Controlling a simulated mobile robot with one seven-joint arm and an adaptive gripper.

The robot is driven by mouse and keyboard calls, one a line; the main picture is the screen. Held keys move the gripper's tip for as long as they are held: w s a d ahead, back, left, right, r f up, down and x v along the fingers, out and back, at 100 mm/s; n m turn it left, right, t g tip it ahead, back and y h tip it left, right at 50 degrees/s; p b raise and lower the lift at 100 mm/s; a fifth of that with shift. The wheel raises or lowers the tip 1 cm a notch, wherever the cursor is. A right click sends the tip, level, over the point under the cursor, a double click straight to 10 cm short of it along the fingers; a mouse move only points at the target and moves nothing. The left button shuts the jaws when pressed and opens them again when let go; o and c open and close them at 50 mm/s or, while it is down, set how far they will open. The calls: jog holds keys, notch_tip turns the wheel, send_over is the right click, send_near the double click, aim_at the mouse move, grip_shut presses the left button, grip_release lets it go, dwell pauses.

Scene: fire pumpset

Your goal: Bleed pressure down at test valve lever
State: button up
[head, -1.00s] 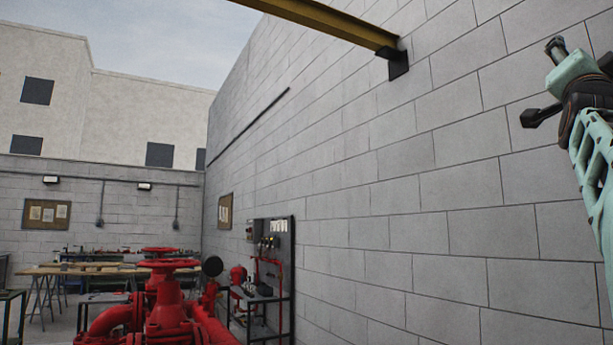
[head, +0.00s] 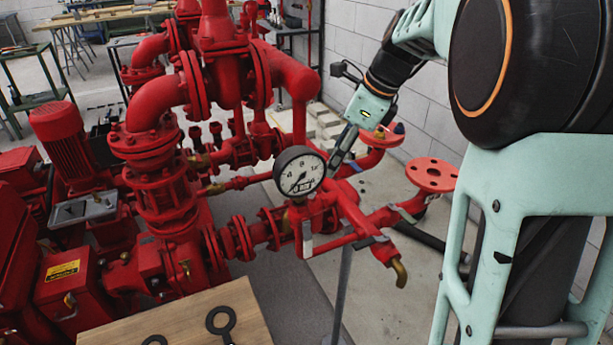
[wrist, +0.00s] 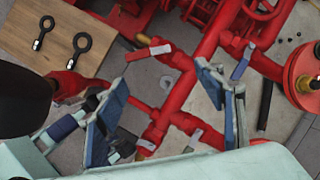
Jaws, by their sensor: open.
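The red test pipework carries several small grey valve levers. In the head view one lever (head: 307,238) hangs below the round pressure gauge (head: 299,171), and another lever (head: 370,240) sits to its right, near a downturned brass outlet (head: 400,272). I cannot tell which is the test valve lever. My gripper (head: 343,147) is open above the pipes, just right of the gauge. In the wrist view its blue-padded fingers (wrist: 164,76) are spread over a red pipe. A red-and-grey lever (wrist: 148,52) lies just beyond them, and a grey lever (wrist: 193,140) shows between them. No lever appears gripped.
A wooden board (head: 190,320) with dark ring-shaped tools stands at the front. The red pump body (head: 165,190) fills the left. A red flange (head: 433,175) sticks up right of the gripper. A block wall (head: 345,40) stands behind, with bare floor below the outlet.

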aim_at(310, 196)
jog(key=shift+g, duration=0.6)
jog(key=b+x, duration=0.1)
jog(key=x, duration=0.3)
jog(key=s+a+b+x, duration=0.1)
jog(key=x, duration=0.3)
jog(key=s+b+x, duration=0.1)
jog(key=x, duration=0.3)
jog(key=shift+a+f, duration=0.15)
jog(key=shift+a, duration=0.35)
jog(key=shift+c, duration=0.4)
jog(key=c, duration=1.6)
